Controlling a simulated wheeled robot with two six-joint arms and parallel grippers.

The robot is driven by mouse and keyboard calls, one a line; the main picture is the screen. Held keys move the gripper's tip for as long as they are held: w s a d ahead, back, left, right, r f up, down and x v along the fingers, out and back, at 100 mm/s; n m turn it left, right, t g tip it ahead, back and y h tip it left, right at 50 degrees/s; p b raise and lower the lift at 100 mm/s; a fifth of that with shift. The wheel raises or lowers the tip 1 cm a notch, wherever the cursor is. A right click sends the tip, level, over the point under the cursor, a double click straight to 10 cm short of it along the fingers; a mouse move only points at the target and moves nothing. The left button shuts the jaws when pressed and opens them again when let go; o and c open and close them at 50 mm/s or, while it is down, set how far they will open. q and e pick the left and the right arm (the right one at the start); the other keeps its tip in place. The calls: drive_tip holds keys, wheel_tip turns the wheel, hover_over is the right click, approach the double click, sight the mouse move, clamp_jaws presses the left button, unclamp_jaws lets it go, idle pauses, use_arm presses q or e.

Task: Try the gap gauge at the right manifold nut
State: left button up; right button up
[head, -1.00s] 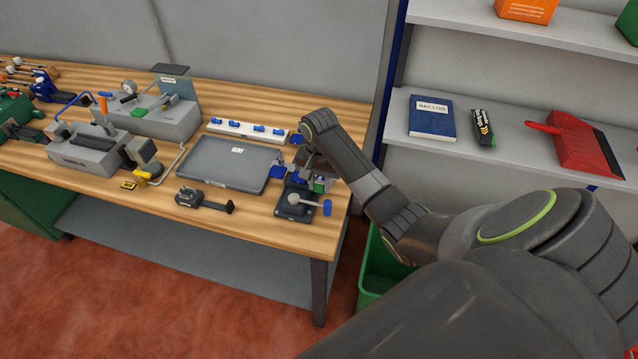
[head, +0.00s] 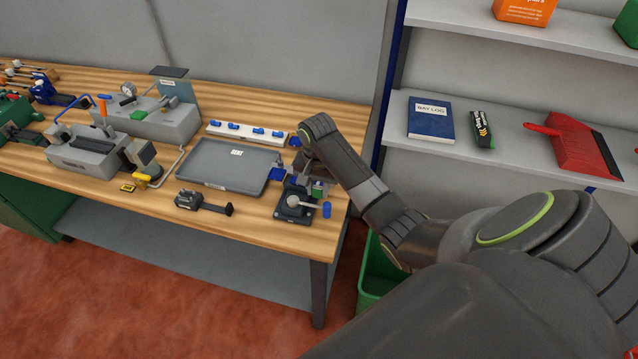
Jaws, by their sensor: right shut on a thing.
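My right gripper (head: 308,180) hangs over the right end of the bench, just behind a dark block with a round grey knob (head: 293,201) and a blue-tipped lever. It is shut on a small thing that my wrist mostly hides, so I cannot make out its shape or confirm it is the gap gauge. A small green part (head: 318,192) shows beside the fingers. A blue piece (head: 278,174) lies left of them. A white strip with several blue fittings (head: 245,133) lies behind the tray; I cannot tell which part is the right manifold nut. My left gripper is out of view.
A grey tray (head: 225,165) lies left of my right gripper. A black hand tool (head: 204,202) lies in front of it. Grey machines (head: 88,150) fill the left of the wooden bench (head: 120,195). Shelves (head: 540,150) stand at the right, with a green bin (head: 372,275) below.

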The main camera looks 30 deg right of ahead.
drive_tip(key=shift+r, duration=2.5)
